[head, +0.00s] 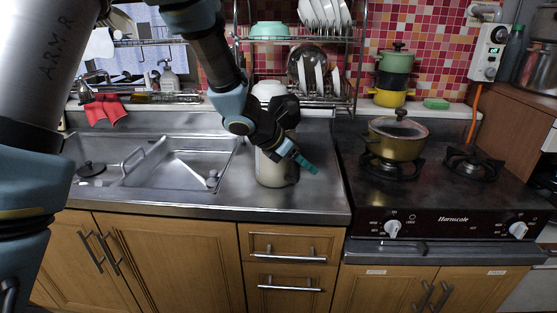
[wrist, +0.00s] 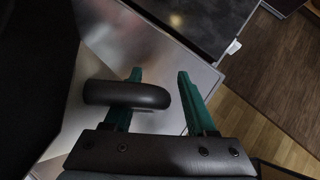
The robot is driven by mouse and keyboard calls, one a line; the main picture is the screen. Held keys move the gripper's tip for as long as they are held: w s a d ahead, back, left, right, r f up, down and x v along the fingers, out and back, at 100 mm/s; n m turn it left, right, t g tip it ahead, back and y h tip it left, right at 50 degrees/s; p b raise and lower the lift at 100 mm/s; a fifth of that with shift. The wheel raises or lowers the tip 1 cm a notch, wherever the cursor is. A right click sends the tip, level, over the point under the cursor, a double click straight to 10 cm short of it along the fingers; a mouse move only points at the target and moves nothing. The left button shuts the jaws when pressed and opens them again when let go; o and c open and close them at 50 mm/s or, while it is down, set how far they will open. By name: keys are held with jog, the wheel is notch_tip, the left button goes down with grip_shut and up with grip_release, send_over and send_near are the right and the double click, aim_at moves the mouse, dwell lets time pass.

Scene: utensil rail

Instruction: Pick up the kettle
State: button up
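The kettle (head: 276,172) is a pale, upright cylinder on the steel counter between the sink and the stove. My gripper and forearm hide much of its upper part in the head view. My gripper (head: 308,166) is in front of the kettle, teal fingers pointing down to the right. In the wrist view my gripper (wrist: 160,85) has its two teal fingers apart. A dark rounded handle (wrist: 125,94), seemingly the kettle's, crosses in front of the left finger. Its rounded end lies in the gap, apart from the right finger. I cannot tell whether it touches the left finger.
A pot with a lid (head: 397,138) stands on the left burner of the stove (head: 440,190). The sink (head: 170,165) is to the left. A dish rack (head: 300,98) with plates is behind the kettle. The counter's front edge and drawers (head: 290,245) are below.

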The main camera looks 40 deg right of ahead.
grip_shut()
jog(key=shift+r, duration=0.15)
dwell(1.0)
